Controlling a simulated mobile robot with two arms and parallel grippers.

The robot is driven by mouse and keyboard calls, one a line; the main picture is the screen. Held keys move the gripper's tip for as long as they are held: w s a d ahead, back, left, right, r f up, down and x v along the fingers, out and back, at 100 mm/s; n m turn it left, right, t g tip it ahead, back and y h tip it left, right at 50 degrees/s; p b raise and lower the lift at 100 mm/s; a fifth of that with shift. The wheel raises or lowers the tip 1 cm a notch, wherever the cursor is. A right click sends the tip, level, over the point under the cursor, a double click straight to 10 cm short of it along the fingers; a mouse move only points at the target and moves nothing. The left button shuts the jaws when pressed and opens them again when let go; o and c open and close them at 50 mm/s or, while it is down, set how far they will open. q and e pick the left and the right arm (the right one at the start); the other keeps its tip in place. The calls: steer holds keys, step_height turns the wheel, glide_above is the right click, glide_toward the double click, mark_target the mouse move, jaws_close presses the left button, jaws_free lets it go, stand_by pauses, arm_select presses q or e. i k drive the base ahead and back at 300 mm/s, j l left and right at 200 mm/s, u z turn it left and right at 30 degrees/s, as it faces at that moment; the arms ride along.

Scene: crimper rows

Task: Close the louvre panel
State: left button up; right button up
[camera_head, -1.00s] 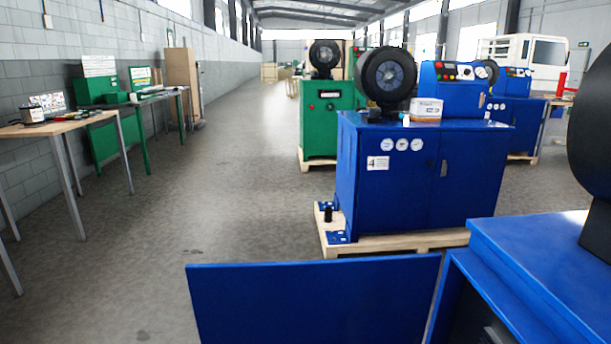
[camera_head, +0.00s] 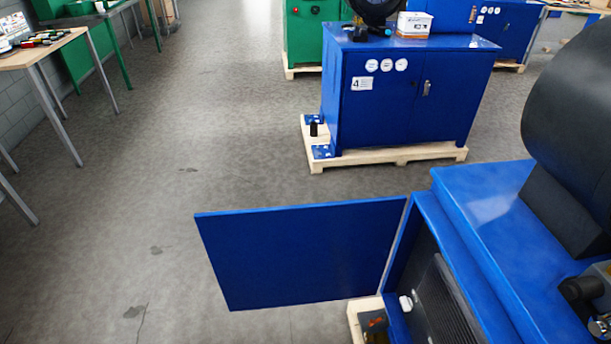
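A flat blue panel (camera_head: 300,252) stands swung open at the left side of the near blue machine (camera_head: 490,235). Its right edge meets the machine's front corner, and its plain face is toward me. The machine's opening shows to the right of the panel, with a dark ribbed part (camera_head: 447,305) inside. I cannot tell louvre slots on the panel's visible face. Neither of my grippers is in view.
A blue cabinet (camera_head: 400,105) stands on a wooden pallet (camera_head: 400,157) behind the panel. A wooden-topped table (camera_head: 45,55) is at the left by the wall. The grey floor (camera_head: 160,220) left of the panel is clear. A large black round part (camera_head: 580,130) sits on the near machine.

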mark_target(279, 256)
steer(key=i+j+u, duration=0.2)
steer(key=j+u, duration=0.2)
steer(key=j, duration=0.15)
steer(key=i+j+u, duration=0.3)
steer(key=j+u, duration=0.15)
steer(key=i+j+u, duration=0.8)
steer(key=i+z, duration=0.3)
steer(key=i+j+z, duration=0.3)
steer(key=i, duration=0.15)
steer(key=i+l+z, duration=0.1)
steer(key=z, duration=0.4)
steer(key=i+z, duration=0.25)
steer(key=z, duration=0.25)
steer(key=i+j+z, duration=0.1)
steer(key=z, duration=0.4)
steer(key=i+j+z, duration=0.15)
steer(key=z, duration=0.35)
steer(key=i+z, duration=0.2)
steer(key=z, duration=0.25)
steer(key=i+j+z, duration=0.1)
steer(key=z, duration=0.35)
steer(key=i+j+z, duration=0.2)
steer(key=z, duration=0.2)
steer(key=i+j+z, duration=0.2)
steer(key=z, duration=0.25)
steer(key=i+j+z, duration=0.1)
steer(key=j+z, duration=0.15)
steer(key=z, duration=0.2)
